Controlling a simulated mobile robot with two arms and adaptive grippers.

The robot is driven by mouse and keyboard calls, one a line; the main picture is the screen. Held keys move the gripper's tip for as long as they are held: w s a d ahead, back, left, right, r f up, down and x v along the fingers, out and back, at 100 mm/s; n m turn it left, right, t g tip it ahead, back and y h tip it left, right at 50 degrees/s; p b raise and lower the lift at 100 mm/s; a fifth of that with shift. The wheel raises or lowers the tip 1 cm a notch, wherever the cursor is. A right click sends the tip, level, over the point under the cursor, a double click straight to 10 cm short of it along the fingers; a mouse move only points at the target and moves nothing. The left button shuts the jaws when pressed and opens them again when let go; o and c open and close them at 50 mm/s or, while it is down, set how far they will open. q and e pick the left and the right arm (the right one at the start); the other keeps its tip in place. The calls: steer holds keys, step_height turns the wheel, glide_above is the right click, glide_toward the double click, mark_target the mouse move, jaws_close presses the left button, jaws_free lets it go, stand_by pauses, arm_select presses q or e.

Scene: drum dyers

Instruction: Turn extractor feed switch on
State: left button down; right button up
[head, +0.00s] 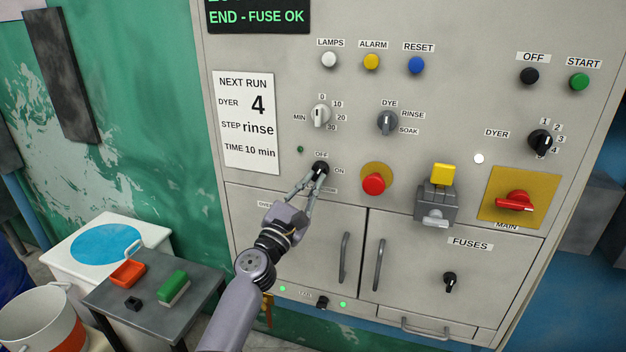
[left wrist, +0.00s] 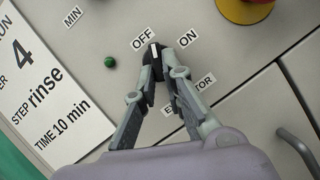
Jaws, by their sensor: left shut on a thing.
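The extractor feed switch (head: 320,167) is a black rotary knob on the grey control panel (head: 440,130), with OFF printed above it and ON to its right. My left gripper (head: 318,177) is shut on this knob. In the left wrist view, the fingertips (left wrist: 163,60) close on both sides of the knob (left wrist: 153,52). Its white mark points up, near the OFF label (left wrist: 144,38), with the ON label (left wrist: 188,38) to the right. A small dark green lamp (left wrist: 110,62) sits left of the knob. The label below is partly hidden by a finger. My right gripper is not in view.
A red button (head: 374,184) is right of the switch, beside a grey box with a yellow top (head: 442,175) and a red main switch (head: 514,201). Cabinet handles (head: 344,258) stick out below. A small table (head: 150,300) with a green brush (head: 173,287) stands left.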

arm_select(q)
steer(key=shift+w+a+r+m+g+h+p, duration=0.2)
steer(key=shift+m+g+p, duration=0.8)
steer(key=shift+m, duration=1.4)
steer(key=shift+s+a+r+m+g+h+p, duration=0.1)
steer(key=shift+a+r+m+g+h+p, duration=0.2)
steer(key=shift+m+g+p, duration=1.4)
steer(key=shift+w+r+m+g+h+p, duration=0.1)
steer(key=shift+r+m+p, duration=0.2)
steer(key=shift+m, duration=2.8)
steer(key=c, duration=1.7)
jaws_free()
steer(key=shift+s, duration=0.1)
steer(key=v, duration=1.2)
